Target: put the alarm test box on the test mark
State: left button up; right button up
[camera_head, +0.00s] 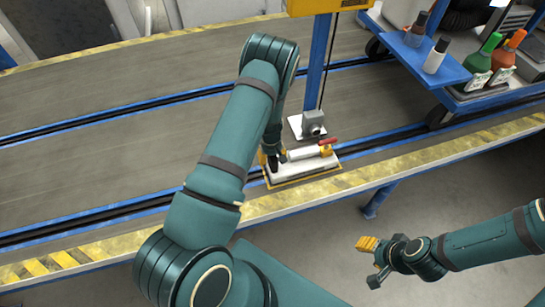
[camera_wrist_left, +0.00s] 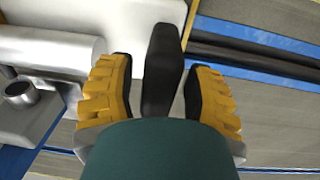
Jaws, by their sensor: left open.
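My left gripper (camera_wrist_left: 160,85) is open, its yellow fingers on either side of a black upright piece (camera_wrist_left: 163,65), probably a handle; I cannot tell whether they touch it. In the head view, the left gripper (camera_head: 272,158) is at the left end of a white plate with a yellow border (camera_head: 320,168). A white cylinder (camera_head: 303,153) with a red lever lies on this plate. A small grey box (camera_head: 313,122) with a round nub stands behind it at the post. Which item is the alarm test box is unclear. My right gripper (camera_head: 370,262) is open and empty, away from the bench.
A blue post (camera_head: 318,65) rises behind the grey box. A blue cart (camera_head: 465,85) with several bottles stands at right. Blue rails (camera_head: 110,117) cross the grey bench, whose front edge is striped yellow (camera_head: 400,172). The bench's left part is clear.

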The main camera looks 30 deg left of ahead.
pick_arm(q)
notch_tip(320, 180, up, 11)
jog(key=shift+s+a+f+p, duration=0.1)
jog(key=shift+s+a+p, duration=0.05)
jog(key=shift+p, duration=1.05)
jog(key=shift+r, duration=0.35)
jog(key=shift+s+r, duration=0.1)
jog(key=shift+s, duration=0.1)
jog(key=s+d+m+h, duration=0.1)
jog(key=s+d+m, duration=0.3)
jog(key=s+d, duration=0.4)
jog(key=s+d+m+t+h, duration=0.1)
jog(key=s+d+m, duration=0.3)
jog(key=s+d, duration=0.5)
jog(key=d+h, duration=0.1)
jog(key=d, duration=0.4)
jog(key=shift+s+d+r+h, duration=0.15)
jog(key=shift+d+r+h, duration=0.05)
jog(key=shift+d+h, duration=0.1)
